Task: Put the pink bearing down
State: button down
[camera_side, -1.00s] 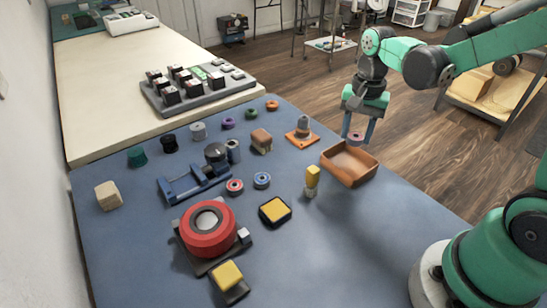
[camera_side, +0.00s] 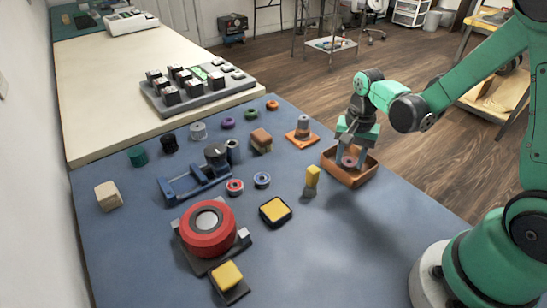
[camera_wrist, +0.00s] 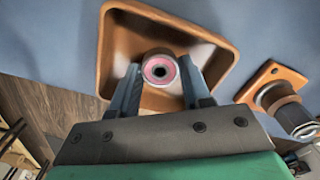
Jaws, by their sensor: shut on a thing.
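The pink bearing (camera_wrist: 160,69) is a small ring with a dark centre hole, held between the two fingers of my gripper (camera_wrist: 161,80). In the side view the bearing (camera_side: 348,162) and my gripper (camera_side: 349,155) are at the orange-brown tray (camera_side: 348,182), within its outline. The wrist view shows the tray's rim (camera_wrist: 104,50) around the bearing. My gripper is shut on the bearing. I cannot tell whether the bearing touches the tray floor.
An orange base with a grey post (camera_side: 302,133) stands just beyond the tray. A yellow-topped piece (camera_side: 312,178) stands to its left. A red ring bearing (camera_side: 235,186) and a blue one (camera_side: 262,180) lie farther left.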

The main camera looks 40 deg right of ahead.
aim_at(349, 162)
jog(key=shift+c, duration=2)
grip_release()
jog(key=shift+r, duration=0.1)
notch_tip(349, 162, up, 12)
jog(key=s+a+n+t, duration=0.2)
jog(key=a+n+t, duration=0.5)
jog(key=n, duration=0.5)
jog(key=shift+s+a+r, duration=0.25)
jog(key=shift+s+r, duration=0.05)
jog(key=shift+s, duration=0.1)
